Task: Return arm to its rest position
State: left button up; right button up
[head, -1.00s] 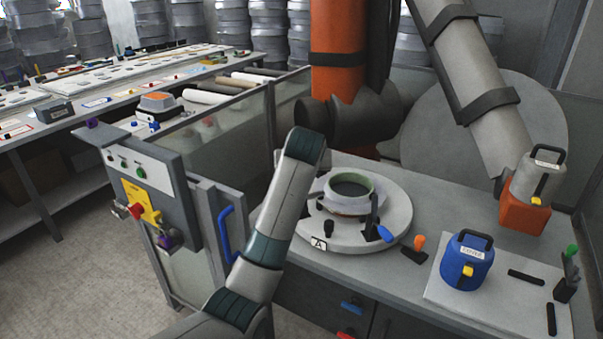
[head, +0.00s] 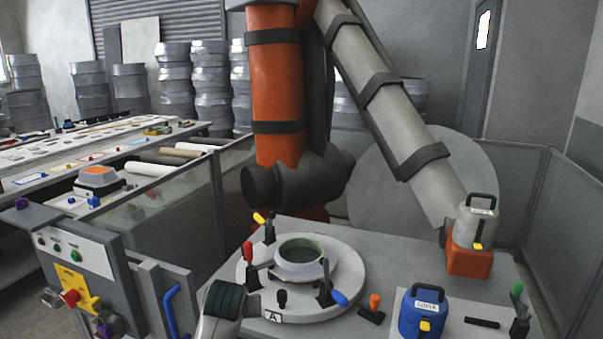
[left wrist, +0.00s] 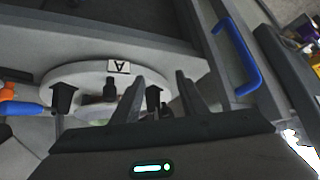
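My left arm (head: 223,302) enters the head view at the bottom edge, in front of the round grey turntable (head: 345,297). My right arm and gripper are in neither view.
A control panel (head: 75,250) and a door with a blue handle (head: 171,310) stand at left; the handle also shows in the wrist view (left wrist: 238,52). The green-rimmed ring mould (head: 302,251), toggle clamps and a blue "COVER" container (head: 422,312) occupy the bench. An orange-grey robot arm (head: 277,95) stands behind.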

pick_arm(q)
jog(key=s+a+f+g, duration=0.1)
jog(key=s+a+f, duration=0.1)
jog(key=s+f, duration=0.8)
jog(key=s+a+f+m+g+h, duration=0.1)
jog(key=s+f, duration=0.1)
jog(key=s, duration=1)
jog(key=s+a+f+m+g, duration=0.1)
jog(key=s+f, duration=0.2)
jog(key=s, duration=0.9)
jog(key=s+a+f+m+g+h, duration=0.1)
jog(key=s+a+f+m, duration=0.1)
jog(key=s, duration=1.1)
notch_tip(320, 180, down, 29)
jog(key=s+g, duration=0.1)
jog(key=s+a+f+g, duration=0.1)
jog(key=s+a+f, duration=0.1)
jog(key=s+f, duration=1.5)
jog(key=shift+s+a+f+g+y+b, duration=0.25)
jog(key=shift+s+a+g+y+b, duration=0.05)
jog(key=shift+s+b, duration=0.15)
